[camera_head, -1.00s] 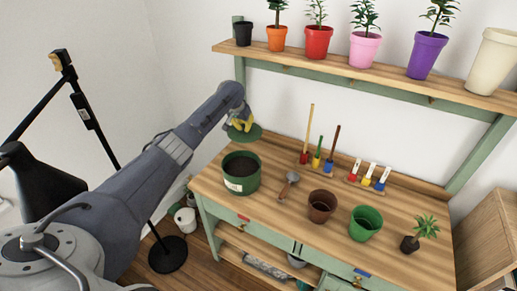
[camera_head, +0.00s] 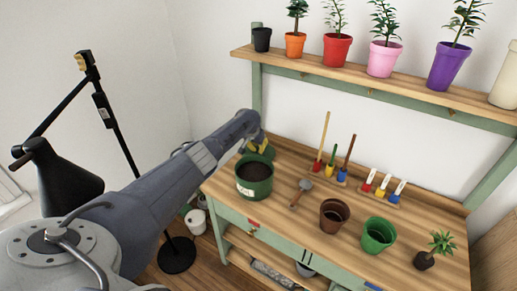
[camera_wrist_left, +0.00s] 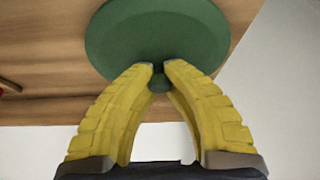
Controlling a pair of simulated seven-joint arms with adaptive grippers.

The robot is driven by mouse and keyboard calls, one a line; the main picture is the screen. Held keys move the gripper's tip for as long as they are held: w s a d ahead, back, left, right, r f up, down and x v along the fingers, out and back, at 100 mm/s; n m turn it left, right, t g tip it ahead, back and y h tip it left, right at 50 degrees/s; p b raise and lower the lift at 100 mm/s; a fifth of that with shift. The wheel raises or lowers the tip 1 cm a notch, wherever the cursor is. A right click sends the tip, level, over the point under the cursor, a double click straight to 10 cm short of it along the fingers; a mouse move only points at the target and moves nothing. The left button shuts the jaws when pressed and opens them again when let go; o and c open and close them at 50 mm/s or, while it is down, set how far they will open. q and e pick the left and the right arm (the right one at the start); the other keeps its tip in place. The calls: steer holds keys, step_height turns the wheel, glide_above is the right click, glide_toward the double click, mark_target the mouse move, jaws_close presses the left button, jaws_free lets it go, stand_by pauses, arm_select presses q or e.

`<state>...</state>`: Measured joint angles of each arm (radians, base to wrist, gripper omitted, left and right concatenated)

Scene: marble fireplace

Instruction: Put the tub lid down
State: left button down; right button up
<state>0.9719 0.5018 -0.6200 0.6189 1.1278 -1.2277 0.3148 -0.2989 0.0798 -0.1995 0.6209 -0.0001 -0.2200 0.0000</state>
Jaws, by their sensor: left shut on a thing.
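The green tub (camera_head: 254,178), full of dark soil, stands open on the left part of the wooden bench. My left gripper (camera_head: 259,146) is just behind it in the head view. In the left wrist view, its yellow fingers (camera_wrist_left: 160,68) are closed on the small knob of the round green tub lid (camera_wrist_left: 155,30). The lid lies over the wooden bench top in that view; I cannot tell whether it touches. In the head view the lid is mostly hidden behind the tub and gripper. My right gripper is not in view.
The bench top (camera_head: 290,215) also holds a trowel (camera_head: 302,190), a brown pot (camera_head: 334,215), a green pot (camera_head: 378,237), a small plant (camera_head: 438,245) and tool holders with brushes (camera_head: 381,192). A shelf (camera_head: 350,82) with potted plants runs above.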

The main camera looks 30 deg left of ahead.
arm_select(q)
steer(key=shift+f, duration=0.1)
steer(key=c, duration=1.5)
jaws_free()
steer(key=shift+v, duration=6.1)
